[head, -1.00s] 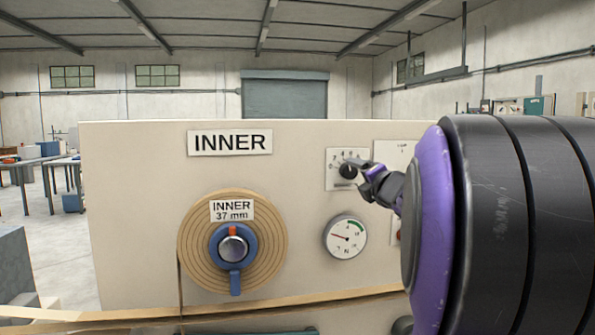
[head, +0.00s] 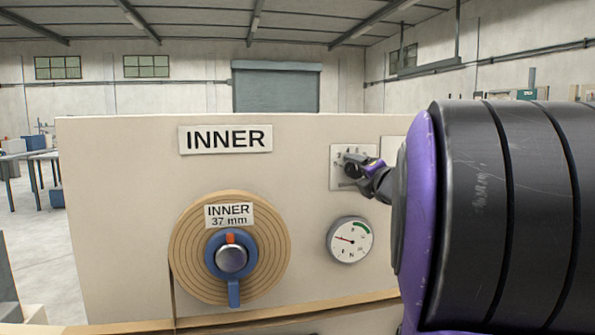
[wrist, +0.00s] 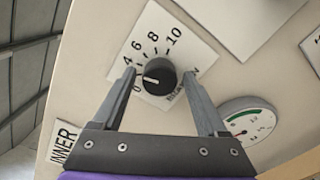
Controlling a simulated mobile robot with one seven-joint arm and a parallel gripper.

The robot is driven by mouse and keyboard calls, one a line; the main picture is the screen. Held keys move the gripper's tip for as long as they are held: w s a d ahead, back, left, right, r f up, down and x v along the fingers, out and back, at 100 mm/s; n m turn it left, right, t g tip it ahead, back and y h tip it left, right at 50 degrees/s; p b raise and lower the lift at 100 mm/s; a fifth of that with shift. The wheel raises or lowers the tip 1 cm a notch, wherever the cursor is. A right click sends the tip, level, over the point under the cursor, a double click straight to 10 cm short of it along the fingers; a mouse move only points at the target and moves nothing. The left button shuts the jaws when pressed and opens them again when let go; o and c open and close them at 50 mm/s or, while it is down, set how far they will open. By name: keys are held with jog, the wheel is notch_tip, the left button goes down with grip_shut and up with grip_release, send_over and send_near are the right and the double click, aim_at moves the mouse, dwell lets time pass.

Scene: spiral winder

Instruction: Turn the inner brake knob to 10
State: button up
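The inner brake knob (wrist: 158,76) is round and black, on a white scale plate (wrist: 192,55) in the wrist view. Its white mark points left, toward the low end of the scale near 0. The numbers 4, 6, 8 and 10 show; 2 seems hidden by a finger. My gripper (wrist: 159,73) is open, with one finger on each side of the knob. A small gap seems to show at each side; contact is not clear. In the head view, my gripper (head: 354,163) covers most of the knob at the scale plate (head: 339,180).
The INNER sign (head: 225,139) is on the cream panel (head: 120,200). A wooden-coloured roll (head: 185,250) with a blue lever hub (head: 232,282) sits at lower left. A round gauge (head: 350,240) is just below the scale plate, close to my arm.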

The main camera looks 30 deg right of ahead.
grip_shut()
jog(key=shift+m, duration=0.3)
jog(key=m+p, duration=0.2)
jog(key=m, duration=0.1)
jog(key=shift+r+m, duration=0.1)
jog(key=shift+m, duration=0.2)
jog(key=m+p, duration=0.2)
jog(key=m, duration=0.3)
jog(key=shift+a+p, duration=0.1)
jog(key=shift+p, duration=0.25)
jog(key=m+p, duration=0.1)
jog(key=m, duration=0.3)
jog(key=shift+r+p, duration=0.1)
jog(key=shift+p, duration=0.3)
jog(key=shift+m+p, duration=1.1)
jog(key=shift+m, duration=1.3)
